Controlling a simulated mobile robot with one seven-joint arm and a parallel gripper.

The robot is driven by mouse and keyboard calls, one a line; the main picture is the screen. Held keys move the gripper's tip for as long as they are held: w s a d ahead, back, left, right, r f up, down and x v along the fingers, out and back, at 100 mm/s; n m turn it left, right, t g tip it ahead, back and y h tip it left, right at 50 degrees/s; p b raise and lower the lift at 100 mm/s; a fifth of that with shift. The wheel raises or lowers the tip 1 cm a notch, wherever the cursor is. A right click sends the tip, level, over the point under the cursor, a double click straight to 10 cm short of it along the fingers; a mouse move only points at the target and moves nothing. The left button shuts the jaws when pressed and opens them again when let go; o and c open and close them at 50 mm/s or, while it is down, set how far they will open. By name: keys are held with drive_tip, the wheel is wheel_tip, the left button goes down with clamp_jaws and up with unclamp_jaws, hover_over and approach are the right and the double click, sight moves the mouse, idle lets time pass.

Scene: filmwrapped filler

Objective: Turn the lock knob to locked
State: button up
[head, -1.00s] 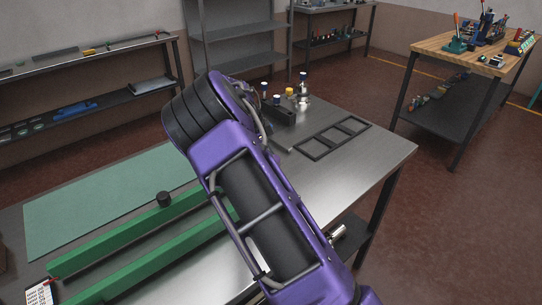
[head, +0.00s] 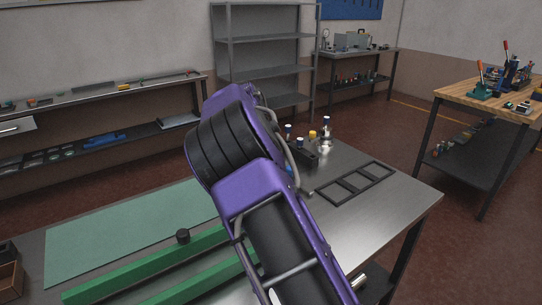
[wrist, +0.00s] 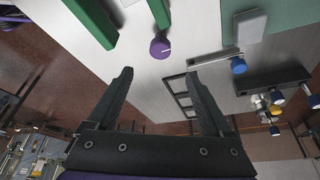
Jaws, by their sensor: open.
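In the wrist view a round purple knob (wrist: 160,47) with a short pale line on its face sits at the end of a green rail (wrist: 158,12). It looks like the lock knob; I see no marking that tells its locked side. My gripper (wrist: 158,76) is open and empty, its two dark fingers apart, with the knob beyond the fingertips and roughly centred between them. No contact shows. In the head view my purple arm hides the gripper and this knob.
The metal workbench (head: 395,205) carries a green mat (head: 125,232), a black frame (head: 354,184) and a dark holder with small capped items (head: 304,155). A wooden-topped bench (head: 490,97) stands at the right. The bench's front right corner is bare.

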drive_tip(key=shift+v, duration=2.65)
drive_tip(key=shift+r, duration=0.1)
